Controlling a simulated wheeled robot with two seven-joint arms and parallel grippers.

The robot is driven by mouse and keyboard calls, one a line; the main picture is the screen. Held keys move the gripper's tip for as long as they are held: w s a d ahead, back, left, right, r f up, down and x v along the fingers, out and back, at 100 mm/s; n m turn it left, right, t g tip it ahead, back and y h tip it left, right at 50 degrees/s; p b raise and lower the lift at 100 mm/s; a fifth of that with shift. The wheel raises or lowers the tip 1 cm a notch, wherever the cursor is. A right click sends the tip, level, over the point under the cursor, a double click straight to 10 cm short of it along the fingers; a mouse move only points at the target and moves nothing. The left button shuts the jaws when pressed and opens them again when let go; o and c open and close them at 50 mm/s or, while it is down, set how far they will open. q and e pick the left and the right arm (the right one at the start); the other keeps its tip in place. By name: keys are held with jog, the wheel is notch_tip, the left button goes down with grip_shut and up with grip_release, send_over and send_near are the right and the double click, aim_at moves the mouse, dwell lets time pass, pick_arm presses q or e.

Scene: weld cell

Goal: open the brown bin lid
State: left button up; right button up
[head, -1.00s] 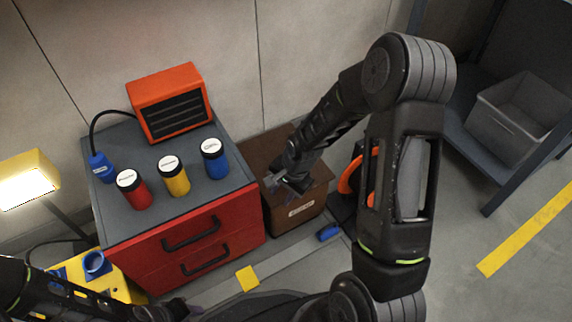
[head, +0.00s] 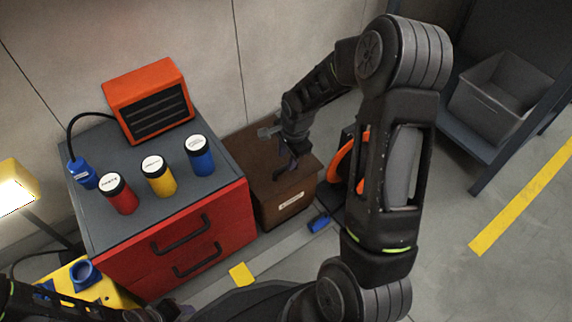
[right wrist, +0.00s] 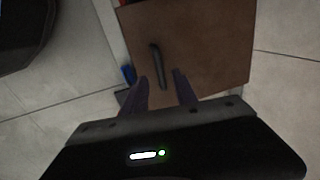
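The brown bin (head: 279,212) stands right of the red cabinet, with a pale label on its front. Its lid (head: 262,165) looks shut and has a dark bar handle (head: 287,170). In the right wrist view the lid (right wrist: 215,45) fills the upper middle, with the handle (right wrist: 157,66) standing on it. My right gripper (head: 292,160) is above the lid, fingers pointing down. In the wrist view its two fingers (right wrist: 160,90) are apart, with the handle just beyond the gap and nothing held. My left arm shows at the lower left; its fingers are not clear.
The red cabinet (head: 225,220) carries red, yellow and blue jars and an orange heater (head: 150,98). An orange ring-shaped thing (head: 345,165) stands right of the bin. A small blue object (head: 319,222) lies on the floor in front. A grey crate (head: 490,115) sits on a shelf at right.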

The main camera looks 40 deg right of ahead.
aim_at(285, 166)
jog(key=shift+w+f+b, duration=0.2)
jog(key=shift+f+b, duration=0.1)
jog(key=shift+f, duration=0.65)
jog(key=shift+w+f+b, duration=0.2)
jog(key=shift+f+b, duration=0.05)
jog(key=shift+f, duration=0.7)
grip_shut()
